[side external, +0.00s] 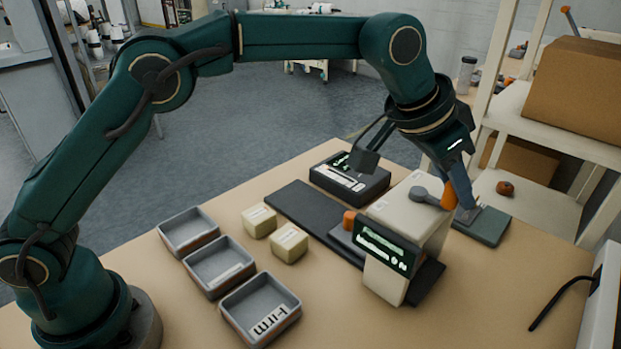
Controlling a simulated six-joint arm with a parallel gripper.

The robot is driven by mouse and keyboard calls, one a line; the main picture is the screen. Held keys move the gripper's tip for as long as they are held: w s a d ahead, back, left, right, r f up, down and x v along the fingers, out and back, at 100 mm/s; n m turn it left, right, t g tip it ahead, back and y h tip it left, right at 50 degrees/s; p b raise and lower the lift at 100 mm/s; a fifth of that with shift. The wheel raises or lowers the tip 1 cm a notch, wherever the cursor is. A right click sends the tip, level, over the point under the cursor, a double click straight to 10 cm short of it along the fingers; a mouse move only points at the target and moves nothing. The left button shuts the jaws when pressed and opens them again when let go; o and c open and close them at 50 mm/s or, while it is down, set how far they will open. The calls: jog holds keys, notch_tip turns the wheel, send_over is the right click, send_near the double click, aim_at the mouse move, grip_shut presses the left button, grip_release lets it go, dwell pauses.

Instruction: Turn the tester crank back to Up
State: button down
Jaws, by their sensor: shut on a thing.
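The tester (403,267) is a cream upright body with a dark lit display on its front, standing on the right part of the table. Its crank (426,195) has a grey hub and arm on the tester's upper right side, with an orange handle (448,197) at the end. My gripper (457,203) reaches down from the upper right and is shut on the crank's orange handle. The fingers partly cover the handle. The display writing is too small to read, and I cannot make out any Up mark.
Two cream wadding blocks (289,243) sit left of the tester near a dark mat (300,207). Three grey trays (233,292) line the left; the nearest reads "Firm". A black device (350,180) stands behind. A shelf (536,200) with boxes borders the right. The front table is clear.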

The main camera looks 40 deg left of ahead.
jog(key=shift+w+a, duration=0.1)
jog(key=shift+w, duration=0.65)
jog(key=shift+w+a, duration=0.8)
jog(key=shift+w, duration=0.25)
jog(key=shift+w+a, duration=0.2)
jog(key=shift+a, duration=0.45)
jog(key=shift+w+a, duration=0.15)
jog(key=shift+a, duration=0.5)
jog(key=shift+a, duration=0.1)
